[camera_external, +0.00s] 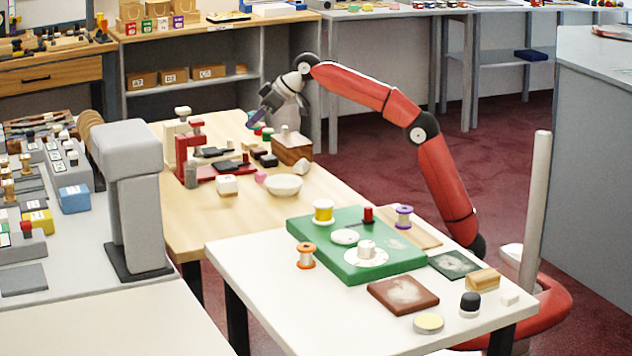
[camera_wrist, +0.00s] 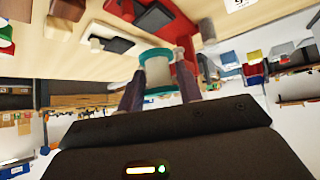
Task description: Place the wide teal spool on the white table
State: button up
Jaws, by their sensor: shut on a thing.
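The wide teal spool (camera_wrist: 158,54) has teal rims and a pale middle. In the wrist view it sits between the two fingers of my gripper (camera_wrist: 157,75), which is shut on it. In the external view my gripper (camera_external: 262,112) is over the wooden table (camera_external: 345,195), and the spool shows there only as a small teal patch (camera_external: 257,126). Whether the spool touches anything below is hard to tell. The white table (camera_external: 290,325) stands in the foreground, apart from my gripper.
The white table holds a green board (camera_external: 330,262) with spools, an orange spool (camera_external: 306,256), a purple spool (camera_external: 404,217), a brown tile (camera_external: 403,295) and small items. Its front left is bare. A red stand (camera_external: 190,155) and white bowl (camera_external: 283,185) are near my gripper.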

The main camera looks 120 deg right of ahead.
jog(key=n+y, duration=0.1)
jog(key=n, duration=0.1)
send_over(246, 184)
notch_tip(246, 184, down, 13)
jog(key=shift+f+b, duration=0.1)
jog(key=shift+b, duration=0.8)
jog(key=shift+f, duration=0.2)
jog(key=o, duration=1)
jog(key=shift+o, duration=0.2)
jog(key=shift+r, duration=0.1)
